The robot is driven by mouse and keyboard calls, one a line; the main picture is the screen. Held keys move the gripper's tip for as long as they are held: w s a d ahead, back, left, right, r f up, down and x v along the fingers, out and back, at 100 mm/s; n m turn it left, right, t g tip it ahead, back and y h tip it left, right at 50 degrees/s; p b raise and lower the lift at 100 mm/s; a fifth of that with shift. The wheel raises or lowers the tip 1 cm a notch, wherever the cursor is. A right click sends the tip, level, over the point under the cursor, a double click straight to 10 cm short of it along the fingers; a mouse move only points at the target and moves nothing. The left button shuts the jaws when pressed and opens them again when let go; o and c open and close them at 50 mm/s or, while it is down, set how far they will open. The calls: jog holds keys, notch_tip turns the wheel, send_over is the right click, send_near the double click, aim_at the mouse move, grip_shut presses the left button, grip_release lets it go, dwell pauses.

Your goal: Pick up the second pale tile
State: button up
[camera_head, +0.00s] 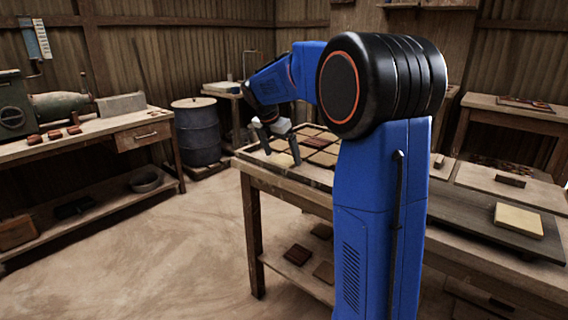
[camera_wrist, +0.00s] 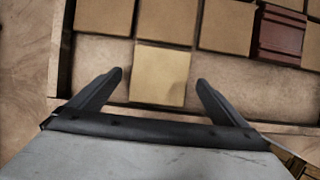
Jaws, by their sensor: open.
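A pale tile (camera_wrist: 160,75) lies flat in a shallow wooden tray, in the row nearest my gripper in the wrist view. It is lighter than the brown tiles beyond it. My gripper (camera_wrist: 160,80) is open, with one finger on each side of the pale tile and a gap to both; I cannot tell its height above the tile. In the head view, my gripper (camera_head: 283,145) hangs over the tile tray (camera_head: 246,160) on the bench. Another pale tile (camera_head: 518,219) lies on a dark board at the right.
Brown tiles (camera_wrist: 168,20) and a dark red moulded tile (camera_wrist: 281,33) fill the tray's farther row. The tray's wall (camera_wrist: 57,50) stands left of the fingers. Bare tray floor lies on both sides of the pale tile. A blue drum (camera_head: 197,132) stands beyond the bench.

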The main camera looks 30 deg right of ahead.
jog(key=shift+w+d+f, duration=0.1)
jog(key=shift+d+f, duration=0.1)
jog(key=shift+f, duration=0.4)
jog(key=c, duration=1.3)
